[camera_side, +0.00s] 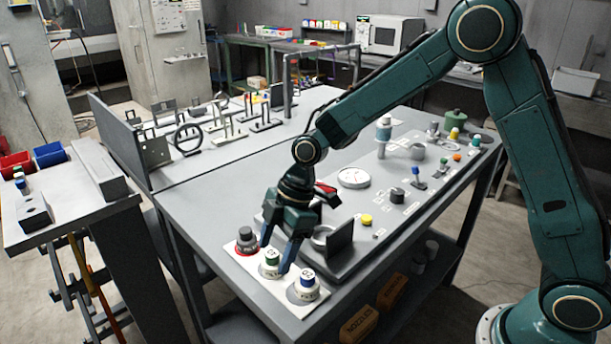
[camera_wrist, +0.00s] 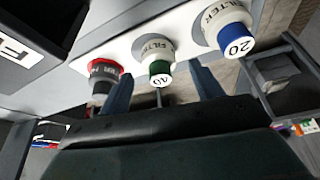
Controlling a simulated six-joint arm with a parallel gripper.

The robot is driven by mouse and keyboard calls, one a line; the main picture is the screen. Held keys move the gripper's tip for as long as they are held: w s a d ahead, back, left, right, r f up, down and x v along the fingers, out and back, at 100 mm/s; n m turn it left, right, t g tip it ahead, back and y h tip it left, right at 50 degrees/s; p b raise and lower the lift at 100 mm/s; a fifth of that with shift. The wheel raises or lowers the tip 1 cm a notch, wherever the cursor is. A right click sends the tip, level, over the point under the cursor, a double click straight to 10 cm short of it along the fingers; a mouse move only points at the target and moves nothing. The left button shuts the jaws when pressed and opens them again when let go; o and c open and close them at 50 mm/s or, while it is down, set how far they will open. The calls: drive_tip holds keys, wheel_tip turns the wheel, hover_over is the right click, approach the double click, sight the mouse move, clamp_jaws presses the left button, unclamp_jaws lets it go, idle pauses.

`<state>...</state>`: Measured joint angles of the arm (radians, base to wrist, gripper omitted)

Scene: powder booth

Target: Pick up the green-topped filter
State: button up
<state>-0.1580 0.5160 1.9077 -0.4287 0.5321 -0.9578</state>
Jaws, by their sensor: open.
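The green-topped filter (camera_side: 271,258) stands upright on a white strip at the table's front left corner, in the middle of a row of three. In the wrist view the green-topped filter (camera_wrist: 158,68) shows a white top face marked 40. My gripper (camera_side: 275,257) points down over it with open fingers, one on each side. In the wrist view my gripper (camera_wrist: 161,84) has a blue finger to the left and right of the filter, with gaps visible. I cannot tell how far down the fingers reach. No object is held.
A dark upright block (camera_side: 338,243) stands right of the row. Bare table (camera_side: 225,200) lies behind.

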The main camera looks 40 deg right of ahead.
drive_tip(key=shift+x, duration=0.95)
drive_tip(key=shift+c, duration=0.5)
drive_tip(key=c, duration=1)
